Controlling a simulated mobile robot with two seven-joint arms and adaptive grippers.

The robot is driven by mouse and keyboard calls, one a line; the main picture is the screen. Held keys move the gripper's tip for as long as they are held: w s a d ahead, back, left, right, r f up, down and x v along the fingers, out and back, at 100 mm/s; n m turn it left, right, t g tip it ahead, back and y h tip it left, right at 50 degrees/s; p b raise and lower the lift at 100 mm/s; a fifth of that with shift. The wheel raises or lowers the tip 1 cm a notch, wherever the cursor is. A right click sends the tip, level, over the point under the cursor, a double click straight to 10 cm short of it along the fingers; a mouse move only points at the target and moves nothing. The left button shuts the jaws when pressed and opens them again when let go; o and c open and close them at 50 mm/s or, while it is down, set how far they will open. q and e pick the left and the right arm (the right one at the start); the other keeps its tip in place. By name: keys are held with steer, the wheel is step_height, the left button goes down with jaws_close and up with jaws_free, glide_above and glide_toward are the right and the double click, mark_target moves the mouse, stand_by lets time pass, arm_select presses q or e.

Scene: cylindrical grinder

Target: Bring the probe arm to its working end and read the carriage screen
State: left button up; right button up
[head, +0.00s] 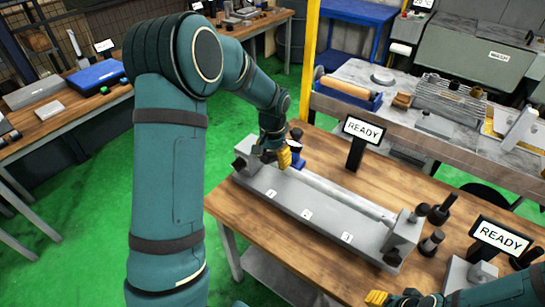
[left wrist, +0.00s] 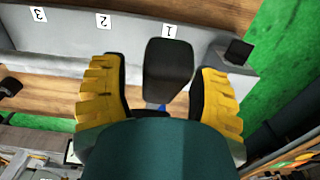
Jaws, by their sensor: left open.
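A grey bench fixture (head: 300,208) with a silver rod and labels 1, 2 and 3 lies along the wooden table. My left gripper (head: 275,157) is over its label 1 end, beside a blue carriage (head: 298,157) that it partly hides. In the left wrist view, my left gripper (left wrist: 160,84) is open. A dark paddle-shaped piece (left wrist: 167,66), perhaps the probe arm, stands between its yellow fingers with gaps on both sides. A screen on a black stand (head: 362,132) behind the fixture reads READY. My right gripper (head: 378,298) shows only partly at the bottom edge.
A second READY screen (head: 500,236) stands at the right of the table. Several black knobbed pieces (head: 431,242) stand by the fixture's right end. A yellow post (head: 309,60) rises behind the table. The table front left of the right gripper is bare.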

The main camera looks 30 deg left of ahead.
arm_select(q)
steer(key=shift+o, duration=0.2)
jaws_close()
steer(key=shift+s, duration=0.1)
